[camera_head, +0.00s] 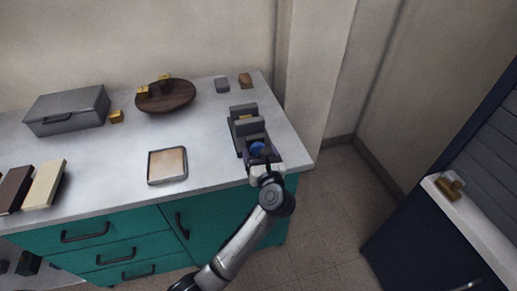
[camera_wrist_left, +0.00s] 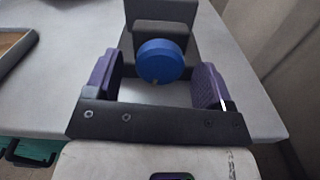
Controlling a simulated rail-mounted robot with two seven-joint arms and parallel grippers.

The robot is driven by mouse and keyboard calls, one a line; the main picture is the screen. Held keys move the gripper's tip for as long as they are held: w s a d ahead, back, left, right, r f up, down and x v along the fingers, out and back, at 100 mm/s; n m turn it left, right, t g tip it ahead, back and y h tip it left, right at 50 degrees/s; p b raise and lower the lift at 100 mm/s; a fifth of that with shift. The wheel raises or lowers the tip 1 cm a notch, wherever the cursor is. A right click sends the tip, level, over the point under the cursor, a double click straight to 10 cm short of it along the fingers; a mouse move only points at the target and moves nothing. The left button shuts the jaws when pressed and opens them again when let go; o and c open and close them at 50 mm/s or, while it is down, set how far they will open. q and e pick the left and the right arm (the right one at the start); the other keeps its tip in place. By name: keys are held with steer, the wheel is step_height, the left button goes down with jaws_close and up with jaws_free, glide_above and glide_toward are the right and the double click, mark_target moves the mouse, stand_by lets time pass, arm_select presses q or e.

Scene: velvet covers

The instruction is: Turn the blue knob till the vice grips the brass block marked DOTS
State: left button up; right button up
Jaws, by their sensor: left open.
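The dark grey vice (camera_head: 240,123) stands near the right end of the counter, with a brass block (camera_head: 244,118) between its jaws; its marking is too small to read. The blue knob (camera_head: 257,148) is on the vice's near end. It shows large in the left wrist view (camera_wrist_left: 160,61), facing the camera. My left gripper (camera_head: 261,152) is open at the knob. In the wrist view its two purple fingers (camera_wrist_left: 158,85) stand apart to the left and right of the knob, with gaps on both sides. My right gripper is not in view.
A round dark wooden board (camera_head: 178,101) carries small brass blocks. A grey lidded box (camera_head: 68,110), another brass block (camera_head: 116,116) and a framed tan tray (camera_head: 167,166) lie left. A grey block (camera_head: 222,85) and brownish block (camera_head: 245,80) stand behind the vice. The counter's right edge is close.

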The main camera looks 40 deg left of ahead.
arm_select(q)
steer(key=shift+w+a, duration=0.2)
steer(key=shift+a, duration=0.05)
steer(key=shift+d, duration=0.1)
steer(key=shift+c, duration=0.5)
steer(key=c, duration=0.8)
steer(key=shift+r, duration=0.1)
steer(key=m+p, duration=0.4)
steer(key=p, duration=0.4)
steer(key=shift+r, duration=0.15)
steer(key=shift+f+m+p, duration=0.25)
steer(key=shift+m+p, duration=0.25)
steer(key=shift+m, duration=0.1)
